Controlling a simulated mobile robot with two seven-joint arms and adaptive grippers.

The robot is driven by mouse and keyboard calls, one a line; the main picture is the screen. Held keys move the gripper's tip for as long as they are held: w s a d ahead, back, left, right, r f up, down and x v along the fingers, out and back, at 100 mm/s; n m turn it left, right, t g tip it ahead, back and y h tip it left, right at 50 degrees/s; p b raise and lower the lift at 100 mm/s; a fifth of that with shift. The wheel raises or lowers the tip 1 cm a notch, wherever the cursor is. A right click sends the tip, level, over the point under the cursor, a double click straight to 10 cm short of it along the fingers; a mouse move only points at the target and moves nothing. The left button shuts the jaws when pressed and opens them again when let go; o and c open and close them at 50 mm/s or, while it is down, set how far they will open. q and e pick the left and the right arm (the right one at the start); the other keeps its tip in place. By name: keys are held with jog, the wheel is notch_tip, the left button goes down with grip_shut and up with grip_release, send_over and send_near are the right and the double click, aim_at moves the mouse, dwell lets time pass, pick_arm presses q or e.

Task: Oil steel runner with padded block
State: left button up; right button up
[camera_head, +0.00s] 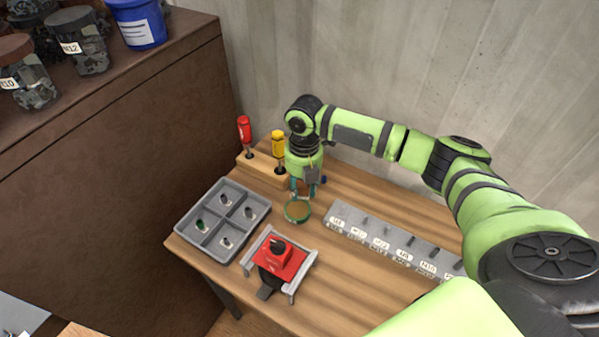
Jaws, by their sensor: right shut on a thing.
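My right gripper (304,192) points down over the table, just behind a round green-rimmed dish with a tan inside (297,211). It is shut on a small brown block (303,187), mostly hidden by the fingers; I cannot tell whether the block is padded or touches the dish. A red device with a black knob (281,262) sits between pale grey bars at the table's front left. I cannot tell for certain which metal part is the steel runner. My left gripper is not in view.
A grey four-compartment tray (186,224) with small parts stands left. A wooden rack (262,171) holds red and yellow-handled tools behind. A labelled grey strip (336,211) with pegs lies right. A tall brown cabinet (110,170) with jars stands left. Bare table shows at the front right.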

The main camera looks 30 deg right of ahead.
aim_at(299, 210)
jog(key=shift+w+a, duration=0.2)
jog(key=shift+a, duration=0.15)
jog(key=shift+w+a+f, duration=0.1)
jog(key=shift+s+f+b, duration=0.25)
jog(key=shift+f+b, duration=0.55)
jog(key=shift+b, duration=0.05)
notch_tip(299, 210, down, 4)
jog(key=b, duration=0.3)
jog(key=shift+w+r, duration=0.1)
jog(key=shift+r, duration=0.1)
jog(key=shift+f+b, duration=0.35)
jog(key=shift+b, duration=0.25)
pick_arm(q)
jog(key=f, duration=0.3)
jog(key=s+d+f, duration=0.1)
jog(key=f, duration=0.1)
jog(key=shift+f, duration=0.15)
pick_arm(e)
jog(key=shift+r, duration=0.1)
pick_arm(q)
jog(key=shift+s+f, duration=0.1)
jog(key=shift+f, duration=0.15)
pick_arm(e)
jog(key=shift+f, duration=0.5)
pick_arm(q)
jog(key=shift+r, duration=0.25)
pick_arm(e)
jog(key=shift+f, duration=0.1)
